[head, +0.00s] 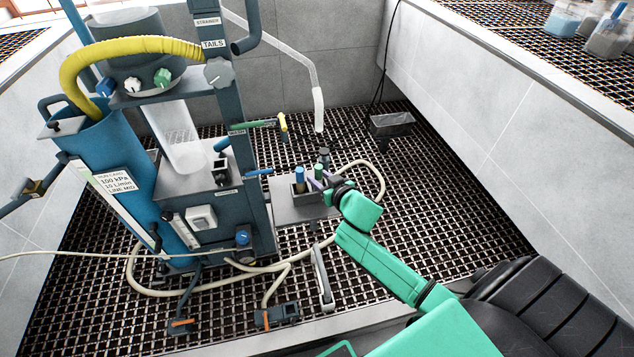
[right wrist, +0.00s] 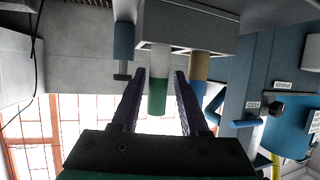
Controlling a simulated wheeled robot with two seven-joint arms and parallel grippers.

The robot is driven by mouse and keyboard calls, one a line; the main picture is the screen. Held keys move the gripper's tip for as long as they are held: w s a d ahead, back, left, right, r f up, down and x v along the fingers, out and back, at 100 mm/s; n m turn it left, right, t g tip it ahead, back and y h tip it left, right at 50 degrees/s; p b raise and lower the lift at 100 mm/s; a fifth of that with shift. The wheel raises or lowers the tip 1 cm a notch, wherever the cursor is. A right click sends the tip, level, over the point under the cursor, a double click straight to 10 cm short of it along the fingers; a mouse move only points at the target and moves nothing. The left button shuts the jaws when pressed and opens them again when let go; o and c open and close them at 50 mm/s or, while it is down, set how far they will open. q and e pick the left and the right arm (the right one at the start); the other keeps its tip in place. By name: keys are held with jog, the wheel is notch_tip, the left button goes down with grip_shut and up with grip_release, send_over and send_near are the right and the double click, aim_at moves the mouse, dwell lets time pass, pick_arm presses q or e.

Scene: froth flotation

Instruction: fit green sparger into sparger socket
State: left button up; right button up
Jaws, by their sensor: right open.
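The green sparger (head: 318,170) stands in a small grey holder (head: 304,197) beside the flotation rig. In the right wrist view, which looks inverted, the green sparger (right wrist: 158,97) has a green end and a pale section running into the holder (right wrist: 188,27). My right gripper (head: 325,184) is open at the holder. In its wrist view my right gripper (right wrist: 157,80) has one finger on each side of the green sparger, with gaps showing on both sides. I cannot make out the sparger socket for certain. My left gripper is not in view.
A tan and blue sparger (head: 299,179) stands close beside the green one, and near my finger in the wrist view (right wrist: 199,70). A dark-topped piece (head: 323,157) stands behind. The rig (head: 235,130) rises to the left. A pale hose (head: 378,178) loops around the holder.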

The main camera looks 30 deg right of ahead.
jog(key=b+x, duration=0.1)
jog(key=x, duration=0.3)
jog(key=shift+w+f, duration=0.2)
jog(key=shift+f, duration=0.05)
jog(key=shift+s+r, duration=0.1)
grip_shut()
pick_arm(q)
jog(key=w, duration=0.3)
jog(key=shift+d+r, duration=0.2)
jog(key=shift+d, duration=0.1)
pick_arm(e)
jog(key=shift+r, duration=0.1)
